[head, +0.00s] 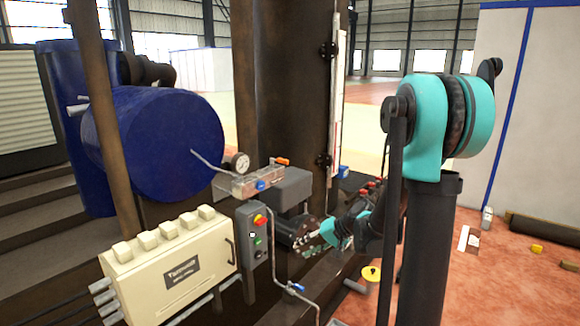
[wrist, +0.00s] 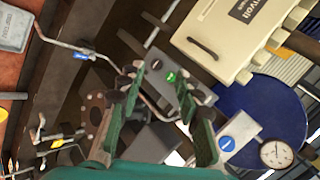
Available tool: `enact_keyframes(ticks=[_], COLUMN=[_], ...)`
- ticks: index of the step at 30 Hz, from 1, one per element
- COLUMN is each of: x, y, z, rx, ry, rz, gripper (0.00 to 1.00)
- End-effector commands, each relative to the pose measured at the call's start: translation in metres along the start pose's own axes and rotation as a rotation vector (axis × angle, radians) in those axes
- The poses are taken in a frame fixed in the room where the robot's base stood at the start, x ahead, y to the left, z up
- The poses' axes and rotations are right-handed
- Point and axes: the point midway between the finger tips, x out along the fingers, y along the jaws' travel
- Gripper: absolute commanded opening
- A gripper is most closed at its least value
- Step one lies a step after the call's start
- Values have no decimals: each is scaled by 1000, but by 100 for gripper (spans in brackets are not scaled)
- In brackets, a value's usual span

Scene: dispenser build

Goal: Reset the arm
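My gripper (head: 312,240) is at the centre of the head view, low in front of the dark machine parts and right of a grey button box (head: 250,237). In the wrist view my gripper (wrist: 168,90) has its two green fingers spread apart with nothing held between them. My arm reaches down from the teal joint at the right of the head view.
A cream electrical cabinet (head: 170,268), a blue tank (head: 160,143), a pressure gauge (head: 240,163) and a thin pipe with a blue-handled valve (head: 296,287) crowd the gripper's left side. A dark steel column (head: 285,90) stands behind. Red floor (head: 450,285) lies mostly open at the right.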

Motion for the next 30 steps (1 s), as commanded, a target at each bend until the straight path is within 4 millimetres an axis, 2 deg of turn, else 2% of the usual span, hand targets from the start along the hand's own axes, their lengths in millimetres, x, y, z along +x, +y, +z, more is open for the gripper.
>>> enact_keyframes(ticks=[1, 9, 18, 24, 30], x=[-9, -54, -105, -123, -126], y=[5, 49, 106, 129, 133], z=[15, 82, 147, 167, 170], rx=[-17, -118, -241, -289, -297], ry=[3, 31, 65, 77, 79], rz=[48, 323, 606, 709, 726], gripper=[34, 34, 34, 34, 34])
